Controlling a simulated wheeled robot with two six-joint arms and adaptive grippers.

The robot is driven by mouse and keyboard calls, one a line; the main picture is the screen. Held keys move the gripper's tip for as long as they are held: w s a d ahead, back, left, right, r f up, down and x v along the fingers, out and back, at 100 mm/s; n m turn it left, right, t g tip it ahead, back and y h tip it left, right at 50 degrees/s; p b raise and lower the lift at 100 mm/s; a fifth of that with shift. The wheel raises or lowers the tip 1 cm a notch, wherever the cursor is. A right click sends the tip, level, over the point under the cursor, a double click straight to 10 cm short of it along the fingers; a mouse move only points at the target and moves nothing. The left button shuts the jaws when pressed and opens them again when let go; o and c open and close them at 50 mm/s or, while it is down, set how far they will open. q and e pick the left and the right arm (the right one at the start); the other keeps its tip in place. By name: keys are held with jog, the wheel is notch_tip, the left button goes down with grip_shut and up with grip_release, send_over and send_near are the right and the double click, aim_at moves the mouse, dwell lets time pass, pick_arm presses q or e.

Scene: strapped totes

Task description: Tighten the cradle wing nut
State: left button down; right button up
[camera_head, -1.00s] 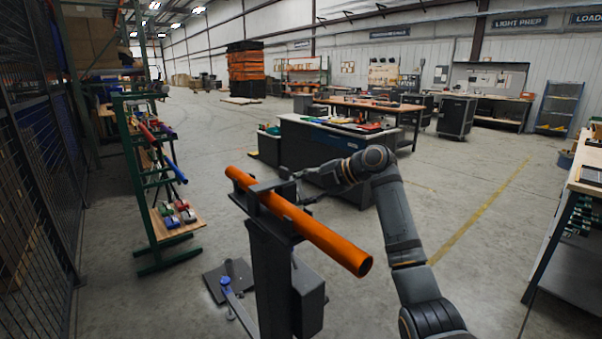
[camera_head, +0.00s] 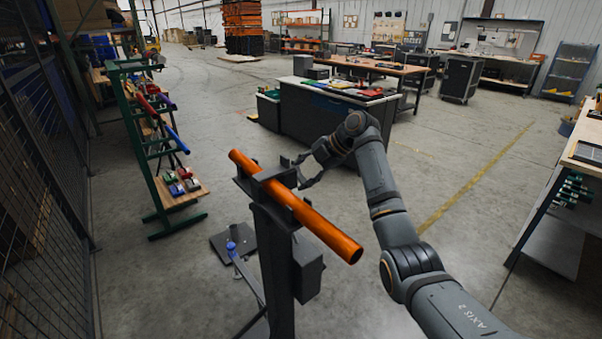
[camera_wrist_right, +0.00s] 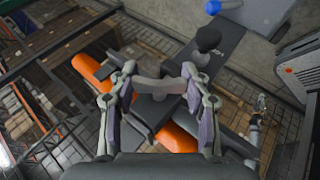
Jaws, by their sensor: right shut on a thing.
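An orange tube (camera_head: 322,232) lies in the dark cradle (camera_head: 244,186) on top of a dark stand, sloping down to the right in the head view. My right gripper (camera_head: 300,174) is at the right side of the cradle, just behind the tube. In the right wrist view my right gripper (camera_wrist_right: 160,86) is shut on a grey, bar-like wing nut (camera_wrist_right: 152,86), with a finger at each end. The cradle and the orange tube (camera_wrist_right: 172,137) lie below it. The wing nut's thread is hidden, and how tight it is cannot be told. My left gripper is not in view.
A dark box (camera_head: 308,268) sits on the stand's right side. A blue knob (camera_head: 231,248) is low beside the stand. A green rack (camera_head: 150,150) stands left, a dark workbench (camera_head: 330,115) behind and another bench (camera_head: 575,150) at right. Floor between is open.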

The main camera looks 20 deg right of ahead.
jog(key=o, duration=1.2)
jog(key=v, duration=1.2)
jog(key=shift+c, duration=0.4)
